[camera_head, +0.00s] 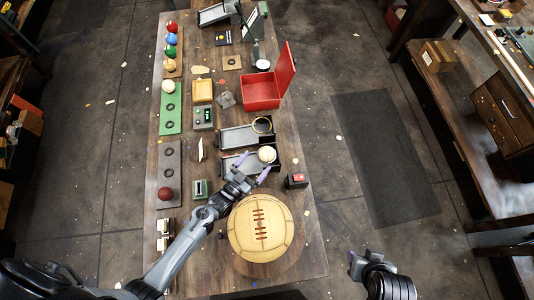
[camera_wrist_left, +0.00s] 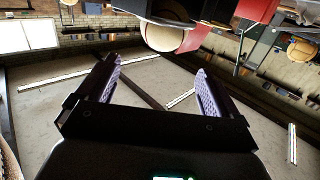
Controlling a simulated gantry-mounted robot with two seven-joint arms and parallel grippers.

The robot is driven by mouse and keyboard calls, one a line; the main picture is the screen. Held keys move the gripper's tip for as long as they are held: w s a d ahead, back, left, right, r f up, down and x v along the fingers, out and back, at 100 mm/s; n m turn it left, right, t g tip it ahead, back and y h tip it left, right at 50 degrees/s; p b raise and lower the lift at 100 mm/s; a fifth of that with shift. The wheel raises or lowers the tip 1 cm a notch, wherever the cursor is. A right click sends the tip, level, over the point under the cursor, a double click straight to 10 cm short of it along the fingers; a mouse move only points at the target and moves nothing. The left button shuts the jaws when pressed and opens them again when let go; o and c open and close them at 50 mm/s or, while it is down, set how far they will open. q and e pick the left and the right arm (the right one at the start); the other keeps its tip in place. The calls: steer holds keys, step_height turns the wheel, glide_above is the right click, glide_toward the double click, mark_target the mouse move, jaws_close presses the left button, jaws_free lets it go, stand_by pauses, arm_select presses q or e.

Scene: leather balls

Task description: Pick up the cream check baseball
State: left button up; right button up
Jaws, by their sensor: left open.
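A small cream ball (camera_head: 267,154) sits at the right end of a grey and black tray (camera_head: 236,161) on the table; its check pattern is too small to make out. A pale ball, likely the same one, shows in the left wrist view (camera_wrist_left: 161,36) beyond the fingertips. My left gripper (camera_head: 252,168) is open and empty, with its purple-padded fingers just short of the ball, not around it. My right gripper (camera_head: 356,262) is off the table's right side, and its jaw opening is unclear.
A large stitched leather ball (camera_head: 261,228) stands close behind my left gripper.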

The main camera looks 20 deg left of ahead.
mark_target(262, 157)
arm_select(q)
steer(key=shift+f, duration=0.9)
steer(key=shift+x, duration=0.9)
steer(key=shift+w, duration=0.45)
steer(key=shift+w+d+f, duration=0.1)
steer(key=shift+w+d, duration=0.1)
steer(key=shift+w, duration=0.25)
steer(key=shift+x, duration=2)
steer(key=c, duration=1.2)
